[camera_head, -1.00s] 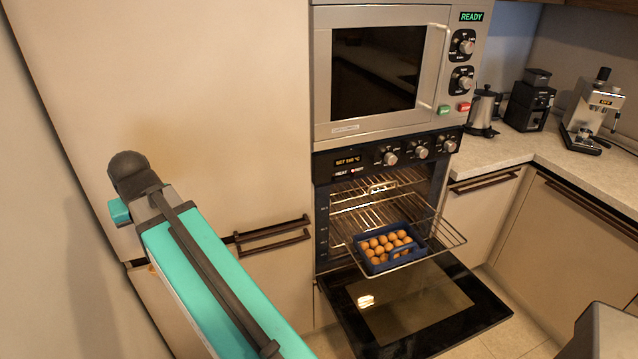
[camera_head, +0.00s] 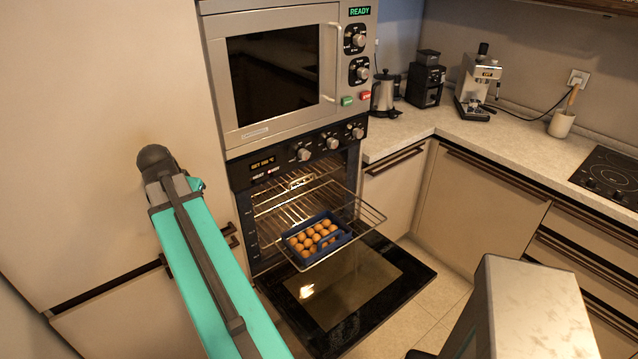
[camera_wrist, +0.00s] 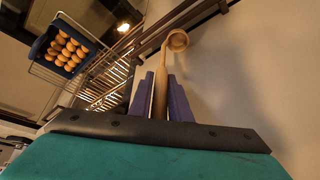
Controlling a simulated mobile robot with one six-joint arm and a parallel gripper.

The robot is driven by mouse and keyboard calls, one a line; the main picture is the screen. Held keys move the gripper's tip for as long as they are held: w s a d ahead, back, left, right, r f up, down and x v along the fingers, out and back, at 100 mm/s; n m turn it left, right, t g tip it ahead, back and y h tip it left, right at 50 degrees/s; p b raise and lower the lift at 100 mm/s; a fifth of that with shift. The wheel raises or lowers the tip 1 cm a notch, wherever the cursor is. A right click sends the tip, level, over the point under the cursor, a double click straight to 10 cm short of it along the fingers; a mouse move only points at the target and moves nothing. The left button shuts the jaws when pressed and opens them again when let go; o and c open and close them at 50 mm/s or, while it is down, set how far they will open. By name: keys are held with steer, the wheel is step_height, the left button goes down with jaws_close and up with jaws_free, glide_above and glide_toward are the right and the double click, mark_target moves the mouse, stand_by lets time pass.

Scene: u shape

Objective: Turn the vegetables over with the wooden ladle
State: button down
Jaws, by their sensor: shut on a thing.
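My gripper (camera_wrist: 160,100) is shut on the wooden ladle (camera_wrist: 160,70) in the wrist view. The ladle's handle is between the purple fingers and its round bowl (camera_wrist: 178,40) points away from the wrist, in the air. The vegetables (camera_head: 313,236), several round brown pieces, lie in a blue tray (camera_head: 344,240) on the pulled-out oven rack. They also show in the wrist view (camera_wrist: 67,50), up and left of the ladle and apart from it. The gripper and ladle are out of sight in the head view.
The oven door (camera_head: 350,290) hangs open below the wire rack (camera_head: 372,213). A microwave (camera_head: 275,75) is above. On the counter (camera_head: 440,122) stand a kettle (camera_head: 385,95), a grinder (camera_head: 424,85), a coffee machine (camera_head: 478,85), a utensil pot (camera_head: 561,124) and a hob (camera_head: 610,175).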

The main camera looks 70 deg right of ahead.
steer(key=s+d+m+g+p, duration=0.1)
steer(key=s+d+m, duration=0.3)
steer(key=s+d, duration=0.3)
steer(key=s+d+m+g+p, duration=0.2)
steer(key=s+d+m, duration=0.2)
steer(key=s, duration=0.9)
steer(key=s+d+m+g+p, duration=0.1)
steer(key=s+d+m, duration=0.3)
steer(key=s+d, duration=0.7)
steer(key=shift+f+g, duration=0.35)
steer(key=shift+g, duration=0.25)
steer(key=shift+w+f, duration=0.1)
steer(key=shift+f, duration=0.05)
step_height(320, 180, down, 13)
steer(key=b, duration=0.7)
steer(key=shift+d, duration=0.2)
